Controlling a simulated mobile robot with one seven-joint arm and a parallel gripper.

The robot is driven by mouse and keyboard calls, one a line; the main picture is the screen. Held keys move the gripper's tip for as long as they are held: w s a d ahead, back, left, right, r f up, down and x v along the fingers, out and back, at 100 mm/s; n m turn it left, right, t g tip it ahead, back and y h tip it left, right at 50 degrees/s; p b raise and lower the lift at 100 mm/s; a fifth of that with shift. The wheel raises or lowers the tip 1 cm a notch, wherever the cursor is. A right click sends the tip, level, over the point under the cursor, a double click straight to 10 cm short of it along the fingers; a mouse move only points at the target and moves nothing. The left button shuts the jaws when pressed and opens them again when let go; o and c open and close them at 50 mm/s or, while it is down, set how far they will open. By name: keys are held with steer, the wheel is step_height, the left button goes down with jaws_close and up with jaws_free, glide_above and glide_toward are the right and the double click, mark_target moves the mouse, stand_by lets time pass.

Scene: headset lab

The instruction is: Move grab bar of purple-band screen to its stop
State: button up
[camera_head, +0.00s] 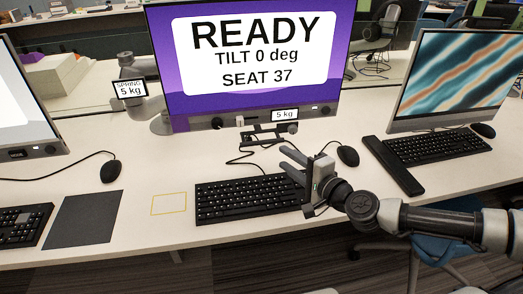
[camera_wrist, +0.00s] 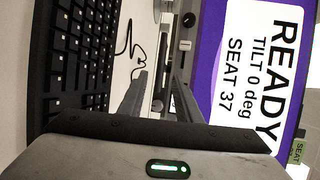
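The purple-band screen (camera_head: 175,60) stands at the back of the desk and reads READY, TILT 0 deg, SEAT 37. Below its lower edge is a dark grab bar (camera_head: 268,138), with a 5 kg label just above it. My gripper (camera_head: 284,158) is open, in front of and slightly right of the bar, over the keyboard's right end. In the wrist view my two fingers (camera_wrist: 162,90) are apart, with nothing clearly gripped. A dark strip, seemingly the bar (camera_wrist: 166,50), shows beyond and between them. I cannot tell the exact distance. The screen (camera_wrist: 211,75) appears sideways there.
A black keyboard (camera_head: 240,198) lies below my gripper, with a mouse (camera_head: 348,156) to the right. A cable crosses the desk near the bar. A striped-picture monitor (camera_head: 460,80) stands right. A dark mat (camera_head: 84,220) and yellow outline lie left on clear desk.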

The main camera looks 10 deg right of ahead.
mark_target(262, 143)
steer(key=b+x, duration=0.2)
steer(key=x, duration=1.1)
jaws_close()
